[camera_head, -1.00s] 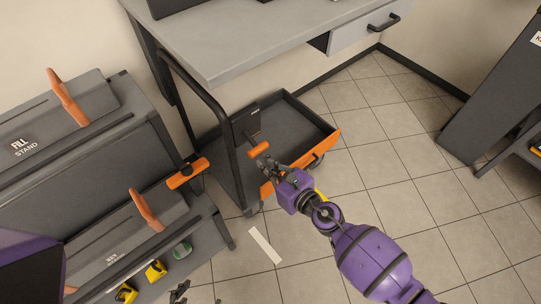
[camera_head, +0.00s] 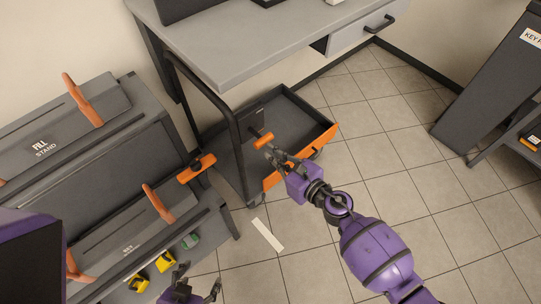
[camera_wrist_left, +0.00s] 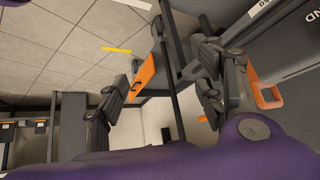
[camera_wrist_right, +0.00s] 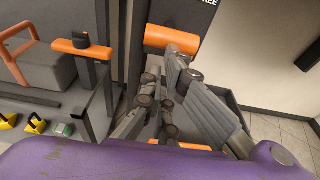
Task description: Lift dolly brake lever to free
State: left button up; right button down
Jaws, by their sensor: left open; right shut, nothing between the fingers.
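The dolly (camera_head: 325,124) is a dark tray with an orange front, low beneath the grey table. Its brake lever (camera_head: 263,141) has an orange grip on a dark arm. In the right wrist view the orange grip (camera_wrist_right: 172,39) lies level in front of a dark plate (camera_wrist_right: 190,14) with the word FREE partly showing. My right gripper (camera_head: 276,153) is shut and empty, its fingertips close below the grip; I cannot tell whether they touch. My left gripper (camera_head: 196,291) is open and empty at the bottom edge, away from the dolly. It also shows in the left wrist view (camera_wrist_left: 160,92).
A grey stand (camera_head: 60,190) with orange handles fills the left side. An orange T-shaped handle (camera_head: 197,168) stands between it and the dolly. The table (camera_head: 250,42) overhangs the dolly's back. A white strip (camera_head: 267,235) lies on the floor.

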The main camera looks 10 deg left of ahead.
notch_tip(320, 180, up, 4)
jog(key=shift+d+f+p, duration=0.1)
jog(key=shift+f+p, duration=0.15)
jog(key=shift+p, duration=0.75)
jog(key=shift+s, duration=0.1)
dwell(0.5)
jog(key=shift+f, duration=0.15)
